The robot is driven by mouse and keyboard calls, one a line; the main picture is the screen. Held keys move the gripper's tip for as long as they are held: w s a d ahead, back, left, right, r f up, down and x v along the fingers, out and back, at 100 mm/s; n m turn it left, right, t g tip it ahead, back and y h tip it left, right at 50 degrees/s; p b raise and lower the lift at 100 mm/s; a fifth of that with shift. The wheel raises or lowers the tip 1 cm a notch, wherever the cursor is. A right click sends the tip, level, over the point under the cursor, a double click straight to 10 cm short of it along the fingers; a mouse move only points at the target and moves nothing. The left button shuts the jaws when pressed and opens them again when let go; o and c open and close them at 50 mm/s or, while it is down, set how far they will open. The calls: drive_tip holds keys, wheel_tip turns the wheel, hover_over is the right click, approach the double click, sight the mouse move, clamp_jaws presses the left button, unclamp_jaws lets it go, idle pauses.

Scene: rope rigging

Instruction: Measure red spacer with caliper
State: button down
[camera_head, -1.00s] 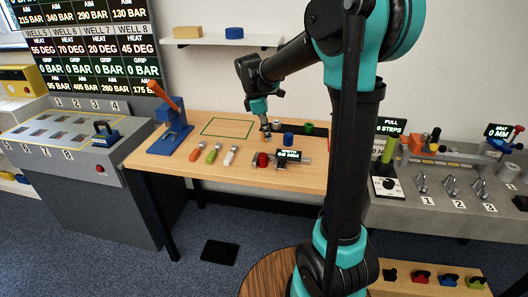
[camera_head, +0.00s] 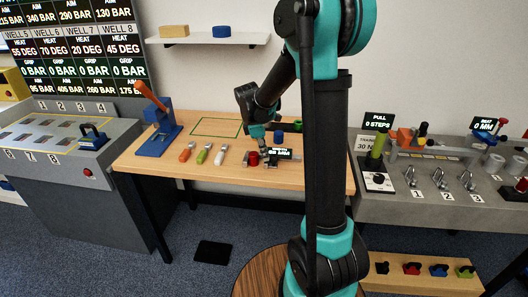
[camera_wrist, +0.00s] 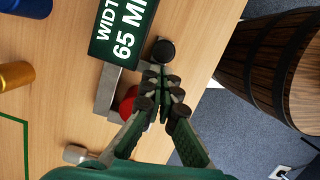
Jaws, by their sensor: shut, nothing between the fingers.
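The red spacer (camera_head: 253,159) sits at the caliper (camera_head: 246,164) near the front edge of the wooden table. In the wrist view the red spacer (camera_wrist: 129,103) is partly hidden behind my fingers, beside the caliper's grey metal (camera_wrist: 106,92). I cannot tell whether the jaws touch it. The caliper's display (camera_wrist: 123,32) reads WIDTH 65 MM. A round black knob (camera_wrist: 162,52) is just beyond my fingertips. My gripper (camera_wrist: 161,84) is shut and empty, above the caliper and spacer. In the head view my gripper (camera_head: 264,149) is small and its fingertips are hard to make out.
Handled tools in orange (camera_head: 186,152), green (camera_head: 204,154) and white (camera_head: 220,155) lie left of the caliper. A blue cylinder (camera_head: 278,137) stands behind it, and a gold cylinder (camera_wrist: 15,75) shows in the wrist view. A blue press (camera_head: 160,139) stands at the table's left.

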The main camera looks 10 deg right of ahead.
drive_tip(key=shift+s+d, duration=0.2)
drive_tip(key=shift+d, duration=0.3)
drive_tip(key=shift+s+d, duration=0.15)
drive_tip(key=shift+d, duration=0.35)
drive_tip(key=shift+r, duration=0.4)
drive_tip(key=a+v, duration=0.1)
drive_tip(key=v, duration=0.8)
drive_tip(key=s+d+f+m+t+y, duration=0.1)
drive_tip(key=s+d+f+m, duration=0.1)
drive_tip(key=s+f+m, duration=0.2)
drive_tip(key=s+d+f+m+t, duration=0.2)
drive_tip(key=s+f+m, duration=0.2)
drive_tip(key=s, duration=0.6)
drive_tip(key=s+d+f+m+t+y, duration=0.1)
drive_tip(key=s+d+f+m, duration=0.1)
drive_tip(key=s+f+m, duration=0.3)
drive_tip(key=s+m, duration=0.3)
drive_tip(key=shift+t+y, duration=0.3)
